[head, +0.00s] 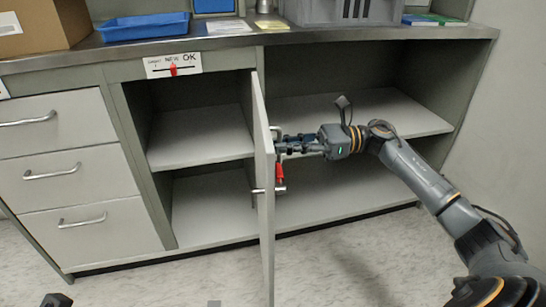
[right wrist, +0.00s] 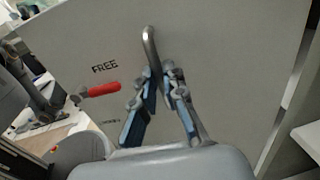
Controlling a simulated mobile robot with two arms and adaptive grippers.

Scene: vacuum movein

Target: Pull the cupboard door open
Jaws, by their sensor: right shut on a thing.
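The cupboard door (head: 265,190) stands swung out from the cabinet and shows nearly edge-on in the head view. In the right wrist view its pale face (right wrist: 225,60) fills most of the picture. My right gripper (head: 284,146) is at the door's right-hand face. In the right wrist view its blue-padded fingers (right wrist: 160,88) are shut on the metal door handle (right wrist: 150,42), whose upper end sticks out past them. A red lever (right wrist: 103,88) is beside the word FREE on the door. A small dark part (head: 56,300) at the lower left edge may be my left gripper.
The cupboard's shelves (head: 350,115) are bare. Drawers (head: 75,170) are on the left. The worktop (head: 240,40) holds a cardboard box (head: 45,25), a blue tray (head: 145,26) and a grey crate (head: 340,11). The floor (head: 350,270) in front is clear.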

